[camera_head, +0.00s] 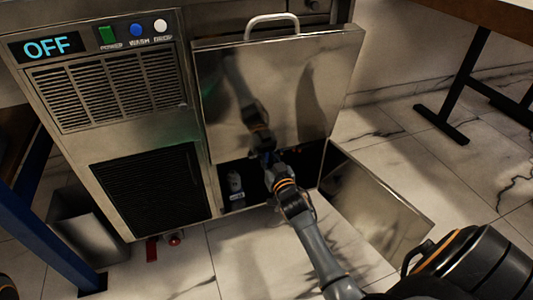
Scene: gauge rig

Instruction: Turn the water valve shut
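Two small red parts show at floor level under the machine's front edge: a flat upright red piece (152,249) and a rounder red knob (175,239). One may be the water valve; I cannot tell which, nor whether it is open or shut. My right gripper (268,160) is well up and to the right of them, at the dark opening below the steel front panel. It touches neither red part. Its fingertips are small and dark against the opening, so their state is unclear. My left gripper is out of view.
The steel machine (135,160) has a display (46,48) reading OFF and several buttons. A steel front panel (290,90) with a handle hangs above a dark opening holding a small bottle (236,185). A steel panel (375,205) sticks out at right. A grey bin (90,235) stands left.

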